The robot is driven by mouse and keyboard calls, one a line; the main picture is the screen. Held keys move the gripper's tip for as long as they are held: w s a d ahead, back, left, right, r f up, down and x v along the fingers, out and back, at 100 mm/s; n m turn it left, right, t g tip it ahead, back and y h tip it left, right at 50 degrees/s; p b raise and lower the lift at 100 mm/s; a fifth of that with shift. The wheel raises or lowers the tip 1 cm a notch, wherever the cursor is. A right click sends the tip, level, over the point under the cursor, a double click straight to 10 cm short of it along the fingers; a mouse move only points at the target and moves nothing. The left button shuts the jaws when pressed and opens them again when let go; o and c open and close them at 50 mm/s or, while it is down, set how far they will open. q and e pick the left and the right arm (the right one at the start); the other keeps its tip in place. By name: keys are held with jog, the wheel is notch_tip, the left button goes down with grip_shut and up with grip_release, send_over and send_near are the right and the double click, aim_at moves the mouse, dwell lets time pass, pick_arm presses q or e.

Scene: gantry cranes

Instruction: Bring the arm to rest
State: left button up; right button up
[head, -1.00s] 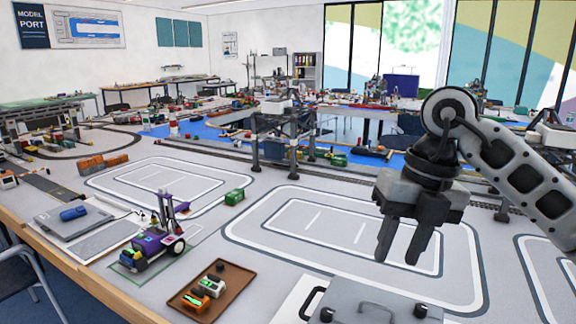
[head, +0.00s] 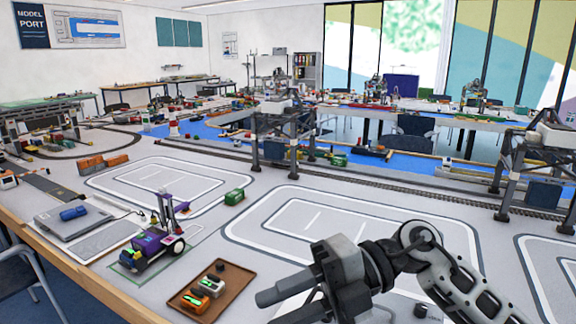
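My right gripper (head: 278,308) is low in the head view, at the bottom middle, on the arm that comes in from the lower right. Its two dark grey fingers point left, above the near part of the table. A gap shows between the fingers, and nothing is held in it. The lower finger is partly cut off by the bottom edge of the picture. My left gripper is not in view.
A brown tray (head: 232,280) with small orange, white and green pieces lies left of the gripper. A purple vehicle model (head: 152,243) stands beyond it. Gantry crane models (head: 530,165) stand farther back. The marked floor (head: 345,222) beyond the gripper is clear.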

jog(key=w+d+f+m+t+h, duration=0.1)
jog(key=w+d+f+m+t, duration=0.15)
jog(key=m+t, duration=0.55)
jog(key=w+d+f+m+t, duration=0.15)
jog(key=f+m+t, duration=0.25)
jog(key=m+t, duration=0.45)
jog(key=w+d+f+m+t+h, duration=0.1)
jog(key=w+d+f+m+t, duration=0.2)
jog(key=m+t, duration=0.5)
jog(key=s+d+f+m+g+h, duration=0.3)
jog(key=s+f, duration=0.2)
jog(key=f, duration=0.3)
jog(key=s+d+f+m+g+h, duration=0.3)
jog(key=s+f+m, duration=0.1)
jog(key=f, duration=0.4)
jog(key=s+d+f+m+g+h, duration=0.3)
jog(key=s+f+m+h, duration=0.1)
jog(key=s+f, duration=0.3)
jog(key=shift+f+g, duration=0.35)
jog(key=shift+f, duration=0.6)
jog(key=shift+s, duration=0.1)
